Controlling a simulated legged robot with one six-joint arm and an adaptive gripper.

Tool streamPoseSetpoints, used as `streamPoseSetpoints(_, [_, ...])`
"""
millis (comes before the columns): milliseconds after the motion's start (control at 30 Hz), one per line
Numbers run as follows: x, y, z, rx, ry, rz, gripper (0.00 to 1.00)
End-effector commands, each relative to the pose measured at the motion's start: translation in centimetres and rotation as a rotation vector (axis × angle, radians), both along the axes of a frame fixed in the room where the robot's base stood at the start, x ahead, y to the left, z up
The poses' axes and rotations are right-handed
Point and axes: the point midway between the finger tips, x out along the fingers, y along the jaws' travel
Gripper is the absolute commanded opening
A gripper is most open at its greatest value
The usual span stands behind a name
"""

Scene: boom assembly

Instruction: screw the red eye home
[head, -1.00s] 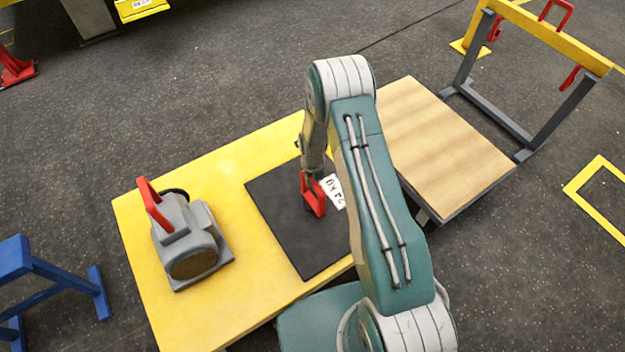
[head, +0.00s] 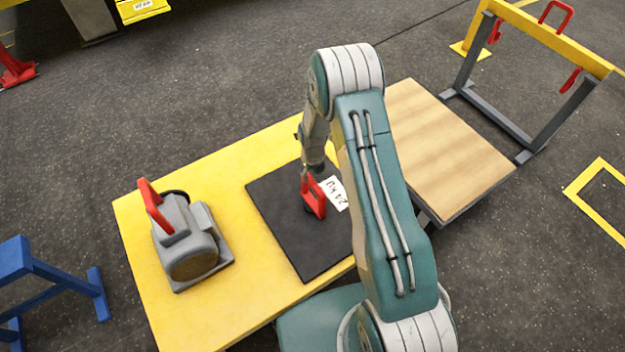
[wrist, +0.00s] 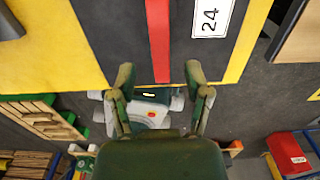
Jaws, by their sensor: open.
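The red eye (head: 313,197) stands upright on the black plate (head: 280,215), which lies on the yellow table. In the wrist view it shows as a red bar (wrist: 158,40), just beyond the fingertips and lined up between them. In the head view my gripper (head: 313,172) is at the eye's upper end, partly hidden by my own arm. I cannot tell whether it touches the eye. The eye's lower end is hard to see.
A grey motor (head: 188,245) with a red handle (head: 152,203) stands left on the yellow table (head: 150,290). A white "24 KG" label (head: 335,193) lies by the eye. A wooden-topped table (head: 440,150) and a yellow-beamed frame (head: 540,30) stand to the right.

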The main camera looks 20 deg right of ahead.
Motion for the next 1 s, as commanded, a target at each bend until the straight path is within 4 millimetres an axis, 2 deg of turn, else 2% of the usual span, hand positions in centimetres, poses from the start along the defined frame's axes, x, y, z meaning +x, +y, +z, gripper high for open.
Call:
streamPoseSetpoints(33, [0.1,0.0,1.3,0.0,-0.005,0.0,0.63])
streamPoseSetpoints(200, [0.1,0.1,4.7,-0.001,-0.004,0.0,0.63])
streamPoseSetpoints(400, [0.1,0.1,7.1,0.0,-0.002,0.0,0.63])
streamPoseSetpoints(1000, [0.1,0.1,7.7,-0.001,-0.001,0.001,0.63])
